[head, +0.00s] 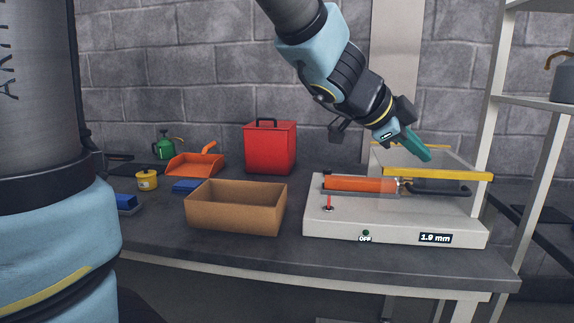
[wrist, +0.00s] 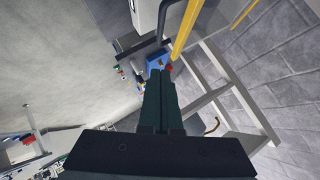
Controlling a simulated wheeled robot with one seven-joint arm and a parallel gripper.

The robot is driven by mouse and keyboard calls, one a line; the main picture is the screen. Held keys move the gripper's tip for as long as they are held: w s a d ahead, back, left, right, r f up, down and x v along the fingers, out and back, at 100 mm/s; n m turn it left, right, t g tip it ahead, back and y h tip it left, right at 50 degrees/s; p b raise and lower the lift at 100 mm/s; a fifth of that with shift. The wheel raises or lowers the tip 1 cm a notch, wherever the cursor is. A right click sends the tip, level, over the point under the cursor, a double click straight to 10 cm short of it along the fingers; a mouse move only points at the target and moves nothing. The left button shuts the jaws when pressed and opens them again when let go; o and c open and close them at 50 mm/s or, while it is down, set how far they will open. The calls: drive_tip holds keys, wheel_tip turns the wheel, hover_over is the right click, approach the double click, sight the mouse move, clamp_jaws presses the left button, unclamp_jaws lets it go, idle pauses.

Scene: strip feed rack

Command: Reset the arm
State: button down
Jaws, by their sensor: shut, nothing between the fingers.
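My gripper (head: 426,155) hangs above the white strip feed machine in the head view, its green fingers pointing down and to the right. The fingers are shut with nothing between them; they also show closed together in the wrist view (wrist: 161,75). The white machine (head: 335,230) stands on the right of the bench. It carries an orange roll or cylinder (head: 360,185), a black handle (head: 440,187), a small red lever (head: 329,202) and a yellow bar (head: 455,177). Its labels read "OFF" and "1.9 mm". My arm is bent down from the top of the picture.
An empty-looking cardboard box (head: 236,217) stands left of the machine. A shelf post (head: 490,105) rises at the right.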

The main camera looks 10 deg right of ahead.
drive_tip(key=w+a+f+n+t+y+p, duration=0.1)
drive_tip(key=w+a+f+n+t+y, duration=0.25)
drive_tip(key=w+a+n, duration=0.6)
drive_tip(key=w+a+f+n+t+y+p, duration=0.1)
drive_tip(key=w+a+f+n+t+y, duration=0.25)
drive_tip(key=w+a, duration=0.6)
drive_tip(key=s+a+f+n+g+y, duration=0.1)
drive_tip(key=s+a+f+n+g, duration=0.1)
drive_tip(key=a, duration=0.5)
drive_tip(key=s+a+f+n+g+y, duration=0.1)
drive_tip(key=s+a+f+n+g, duration=0.1)
drive_tip(key=s+a+f+n, duration=0.3)
drive_tip(key=s+a+f+n+g+y+p, duration=0.1)
drive_tip(key=s+a+f+n+g, duration=0.2)
drive_tip(key=s+a, duration=0.3)
drive_tip(key=a+n, duration=0.1)
drive_tip(key=a, duration=0.2)
drive_tip(key=shift+a+f+y, duration=0.15)
drive_tip(key=shift+f+y, duration=0.1)
drive_tip(key=shift+y, duration=0.05)
drive_tip(key=shift+w, duration=0.1)
